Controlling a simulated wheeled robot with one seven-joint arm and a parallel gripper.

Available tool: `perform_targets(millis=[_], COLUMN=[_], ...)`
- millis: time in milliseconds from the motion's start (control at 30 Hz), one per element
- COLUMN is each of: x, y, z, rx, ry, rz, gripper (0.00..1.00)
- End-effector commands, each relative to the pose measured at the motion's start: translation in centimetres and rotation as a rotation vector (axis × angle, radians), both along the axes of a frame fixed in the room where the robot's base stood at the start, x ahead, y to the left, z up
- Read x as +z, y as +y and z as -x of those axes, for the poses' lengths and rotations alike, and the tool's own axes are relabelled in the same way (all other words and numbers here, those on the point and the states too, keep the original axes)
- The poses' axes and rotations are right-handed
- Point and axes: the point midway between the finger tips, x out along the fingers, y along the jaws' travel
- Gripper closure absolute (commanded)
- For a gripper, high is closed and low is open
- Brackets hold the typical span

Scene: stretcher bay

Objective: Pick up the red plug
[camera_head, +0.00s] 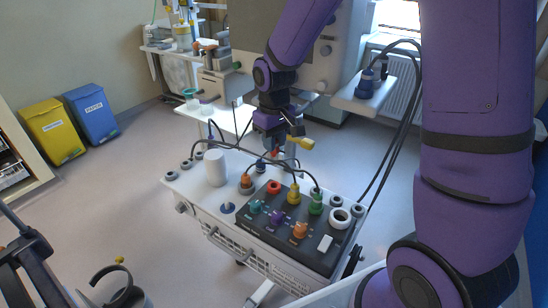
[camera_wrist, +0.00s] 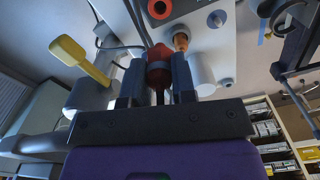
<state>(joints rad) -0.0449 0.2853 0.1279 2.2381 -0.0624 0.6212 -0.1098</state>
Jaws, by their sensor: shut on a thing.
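The red plug (camera_wrist: 158,55) stands upright between the two dark fingers of my gripper (camera_wrist: 158,82) in the wrist view. The fingers are shut on it. In the head view my gripper (camera_head: 276,146) hangs above the back of the white cart. The red plug (camera_head: 275,153) shows there only as a small red patch below the fingers, clear of the black panel (camera_head: 318,262). A red socket (camera_head: 274,187) lies on the panel in front of it, with its dark hole also visible in the wrist view (camera_wrist: 159,8).
Orange (camera_head: 246,181), yellow (camera_head: 294,194) and green (camera_head: 316,204) plugs with black cables stand nearby. A white cylinder (camera_head: 215,168) stands left on the cart. A yellow-ended piece (camera_head: 305,143) sits beside my gripper. Yellow (camera_head: 50,128) and blue (camera_head: 93,113) bins stand far left.

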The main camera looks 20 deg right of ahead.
Motion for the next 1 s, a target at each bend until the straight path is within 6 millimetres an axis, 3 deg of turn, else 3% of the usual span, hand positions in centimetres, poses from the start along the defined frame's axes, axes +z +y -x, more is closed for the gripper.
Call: perform_targets(millis=[600,1000], x=[11.3,15.2], y=[0.0,0.0], z=[0.0,0.0], rx=[-0.002,-0.001], ry=[-0.003,-0.001], rz=[-0.001,0.0], gripper=[0.98,0.98])
